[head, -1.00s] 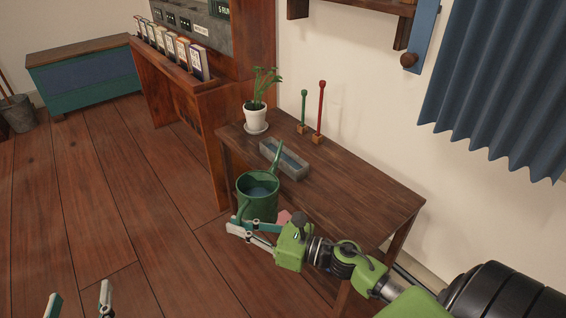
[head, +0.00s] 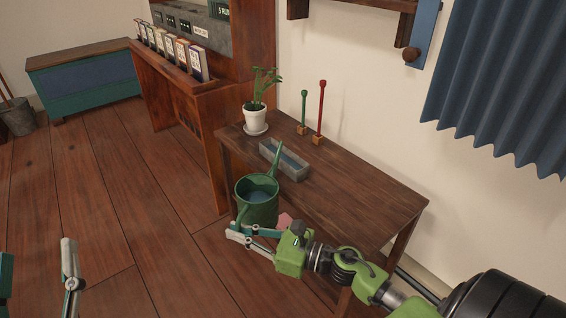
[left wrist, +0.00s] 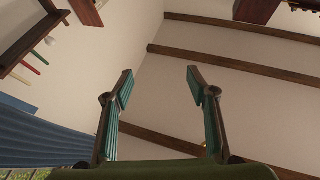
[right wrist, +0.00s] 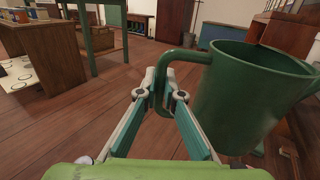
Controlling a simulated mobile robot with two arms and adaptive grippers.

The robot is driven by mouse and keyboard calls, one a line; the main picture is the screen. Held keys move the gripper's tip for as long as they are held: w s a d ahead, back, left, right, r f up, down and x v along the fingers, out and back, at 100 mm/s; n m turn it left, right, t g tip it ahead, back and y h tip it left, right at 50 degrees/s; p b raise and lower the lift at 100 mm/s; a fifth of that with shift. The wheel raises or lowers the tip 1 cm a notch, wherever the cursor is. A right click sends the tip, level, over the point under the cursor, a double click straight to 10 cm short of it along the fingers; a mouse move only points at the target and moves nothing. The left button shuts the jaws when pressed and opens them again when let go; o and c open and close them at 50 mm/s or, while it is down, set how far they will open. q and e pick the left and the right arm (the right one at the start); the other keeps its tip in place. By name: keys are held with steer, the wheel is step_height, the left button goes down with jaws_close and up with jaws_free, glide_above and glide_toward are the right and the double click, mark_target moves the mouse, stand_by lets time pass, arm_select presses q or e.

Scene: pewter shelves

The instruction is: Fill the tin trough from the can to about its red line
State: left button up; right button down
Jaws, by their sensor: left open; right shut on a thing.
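The green watering can (head: 259,207) is held by my right gripper (head: 232,231) at the near left edge of the table, its spout pointing up toward the trough. Dark water shows inside the can. In the right wrist view the gripper (right wrist: 163,97) is shut on the handle of the can (right wrist: 245,100). The tin trough (head: 293,170) lies on the table just beyond the can, with some bluish content inside; its red line cannot be made out. My left gripper (left wrist: 160,82) is open and empty; in the head view part of it shows at the lower left.
The wooden table (head: 360,198) also bears a potted plant (head: 255,118), a green-topped stick (head: 304,112) and a red one (head: 320,110) behind the trough. The table's right part is clear.

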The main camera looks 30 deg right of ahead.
mark_target(237, 219)
steer(key=shift+r, duration=0.2)
steer(key=shift+r+p, duration=0.3)
steer(key=shift+r, duration=0.05)
steer(key=shift+r+p, duration=0.3)
steer(key=shift+r, duration=0.3)
steer(key=shift+r+p, duration=0.35)
steer(key=shift+p, duration=0.2)
steer(key=shift+r, duration=0.3)
steer(key=shift+r+p, duration=0.35)
steer(key=shift+p, duration=0.2)
arm_select(q)
steer(key=s+a+f+g+y, duration=0.1)
steer(key=f+g, duration=0.4)
steer(key=f, duration=0.5)
steer(key=s+a+f+g+y, duration=0.1)
steer(key=a+f+g+y, duration=0.1)
steer(key=f+g, duration=0.4)
steer(key=shift+s+a+f+n+y+p, duration=0.25)
steer(key=shift+s+f+n+y+p, duration=0.15)
steer(key=shift+f, duration=2.05)
arm_select(e)
steer(key=shift+r, duration=0.55)
